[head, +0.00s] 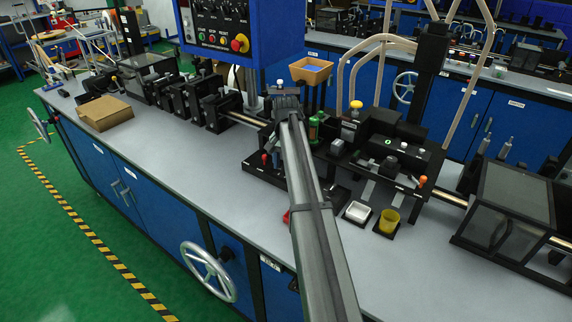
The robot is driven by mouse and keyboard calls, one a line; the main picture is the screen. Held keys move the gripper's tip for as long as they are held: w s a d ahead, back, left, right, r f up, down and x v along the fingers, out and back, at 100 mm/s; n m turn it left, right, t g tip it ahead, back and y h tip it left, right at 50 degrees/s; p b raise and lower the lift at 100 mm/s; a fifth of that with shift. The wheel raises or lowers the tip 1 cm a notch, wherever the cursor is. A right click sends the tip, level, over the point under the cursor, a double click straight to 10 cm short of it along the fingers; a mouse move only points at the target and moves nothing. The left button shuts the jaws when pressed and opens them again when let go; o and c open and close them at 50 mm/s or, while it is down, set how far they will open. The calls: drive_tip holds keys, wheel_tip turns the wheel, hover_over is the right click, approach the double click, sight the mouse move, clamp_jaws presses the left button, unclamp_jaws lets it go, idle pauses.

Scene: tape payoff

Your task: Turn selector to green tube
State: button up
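My arm reaches from the bottom of the head view up to the black machine on the bench, and my gripper (284,97) is at its far end. The fingertips are too small and covered to tell open from shut. A green bottle-like part (316,126) stands just right of my gripper; I cannot tell if it is the green tube. A small round green-and-white mark (388,142) shows on a black block farther right. No selector can be made out for certain; my arm hides part of the machine.
A cardboard box (104,113) lies on the left. A blue control panel (222,30) hangs above. The front bench top (200,170) left of my arm is clear.

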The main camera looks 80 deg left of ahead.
drive_tip(key=shift+f, duration=0.2)
drive_tip(key=c, duration=1)
drive_tip(key=shift+c, duration=0.2)
drive_tip(key=shift+n, duration=3)
